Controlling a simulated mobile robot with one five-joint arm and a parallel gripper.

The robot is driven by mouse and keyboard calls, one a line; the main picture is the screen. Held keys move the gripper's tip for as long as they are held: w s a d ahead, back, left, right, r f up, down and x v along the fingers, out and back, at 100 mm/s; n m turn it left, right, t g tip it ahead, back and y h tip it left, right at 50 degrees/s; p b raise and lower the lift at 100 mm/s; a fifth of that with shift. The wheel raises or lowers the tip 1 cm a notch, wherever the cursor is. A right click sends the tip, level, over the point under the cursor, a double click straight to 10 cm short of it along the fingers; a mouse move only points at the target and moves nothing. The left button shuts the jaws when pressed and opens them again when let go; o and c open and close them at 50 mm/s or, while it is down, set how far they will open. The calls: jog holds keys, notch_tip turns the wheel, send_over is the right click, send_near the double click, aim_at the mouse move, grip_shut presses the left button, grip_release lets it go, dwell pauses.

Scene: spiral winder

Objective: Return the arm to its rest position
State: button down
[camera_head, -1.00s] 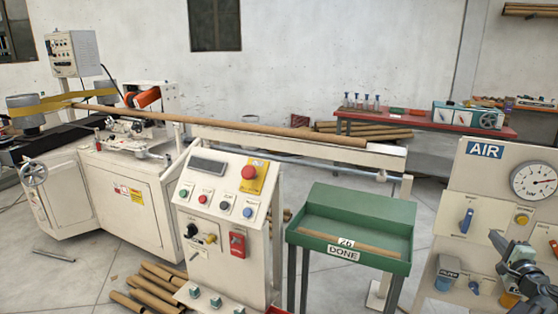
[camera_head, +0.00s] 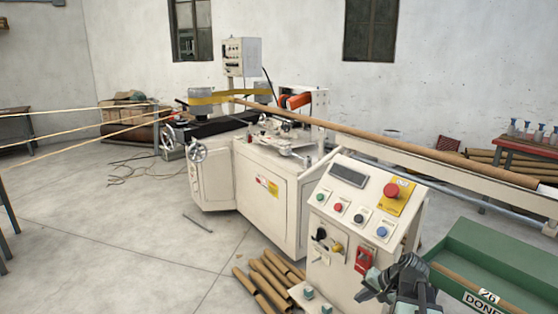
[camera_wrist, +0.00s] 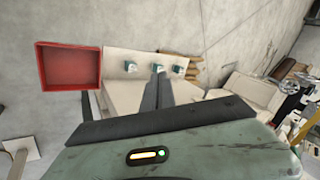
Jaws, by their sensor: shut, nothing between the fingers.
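My gripper (camera_wrist: 160,80) shows in the wrist view with its two dark fingers together and nothing between them. In the head view my arm is at the lower right, in front of the console (camera_head: 350,215) and beside the green DONE tray (camera_head: 500,245). The arm is bent and appears to touch nothing. Its fingertips are too small to tell apart there.
A red bin (camera_wrist: 68,88) lies left of the fingers in the wrist view. Cardboard tubes (camera_head: 268,280) lie on the floor left of the console. The winder (camera_head: 265,190) stands behind, with a long tube (camera_head: 400,146) running right. The floor at the left front is clear.

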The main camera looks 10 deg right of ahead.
jog(key=s+a+f+n+g+h, duration=0.2)
jog(key=a+n+g, duration=0.15)
jog(key=a, duration=0.95)
jog(key=s+a+f+n+g+h, duration=0.15)
jog(key=a+n, duration=0.25)
jog(key=a, duration=0.9)
notch_tip(320, 180, up, 14)
jog(key=p, duration=1.3)
jog(key=shift+s+f+n+g+p, duration=0.25)
jog(key=shift+s+n+g+p, duration=0.05)
jog(key=shift+n+p, duration=0.1)
jog(key=shift+a, duration=0.1)
